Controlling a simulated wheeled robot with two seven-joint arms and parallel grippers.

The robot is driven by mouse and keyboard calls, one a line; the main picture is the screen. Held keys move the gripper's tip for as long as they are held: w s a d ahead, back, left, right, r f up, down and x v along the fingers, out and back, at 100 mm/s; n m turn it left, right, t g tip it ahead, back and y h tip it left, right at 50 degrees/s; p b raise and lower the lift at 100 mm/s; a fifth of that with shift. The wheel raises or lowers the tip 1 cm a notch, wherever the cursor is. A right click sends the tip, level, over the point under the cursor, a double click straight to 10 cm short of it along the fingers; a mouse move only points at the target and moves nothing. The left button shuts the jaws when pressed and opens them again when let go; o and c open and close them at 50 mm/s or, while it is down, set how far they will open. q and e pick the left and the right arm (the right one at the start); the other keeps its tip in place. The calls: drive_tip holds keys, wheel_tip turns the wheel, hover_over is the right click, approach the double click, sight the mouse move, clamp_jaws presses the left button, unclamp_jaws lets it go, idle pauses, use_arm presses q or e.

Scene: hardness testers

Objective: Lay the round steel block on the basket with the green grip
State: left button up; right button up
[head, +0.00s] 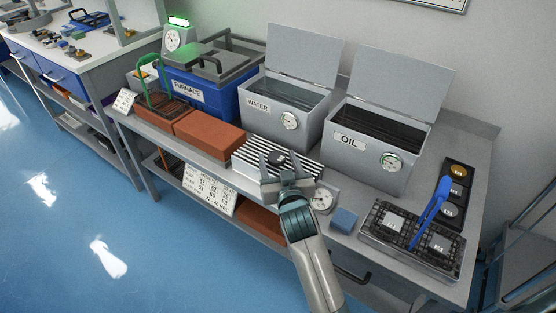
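The basket with the green grip (147,67) stands at the left of the bench on a red-brown brick; its green handle rises above a dark wire body. A dark round disc (277,159), seemingly the round steel block, lies on a ribbed metal rack (243,176) at the middle of the bench. My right gripper (290,163) is open over the rack, its two fingers spread with the disc near the left finger. I cannot tell whether it touches the disc. My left gripper is not in view.
A blue furnace (218,101) and open WATER (287,105) and OIL (362,154) tanks stand behind. A second brick (210,132) lies beside the basket. A dial gauge (322,199), blue block (344,220), black tray (376,243), blue tongs (432,208) and dark holder of round pieces (466,166) sit right.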

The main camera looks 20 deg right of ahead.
drive_tip(key=shift+r, duration=0.1)
drive_tip(key=shift+r, duration=0.5)
drive_tip(key=shift+s, duration=0.3)
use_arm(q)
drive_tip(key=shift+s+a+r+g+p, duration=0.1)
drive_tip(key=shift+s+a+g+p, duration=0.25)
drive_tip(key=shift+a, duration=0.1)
use_arm(e)
drive_tip(key=v, duration=1.1)
drive_tip(key=shift+s, duration=0.2)
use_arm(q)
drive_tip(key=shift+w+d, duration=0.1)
use_arm(e)
drive_tip(key=shift+a, duration=0.1)
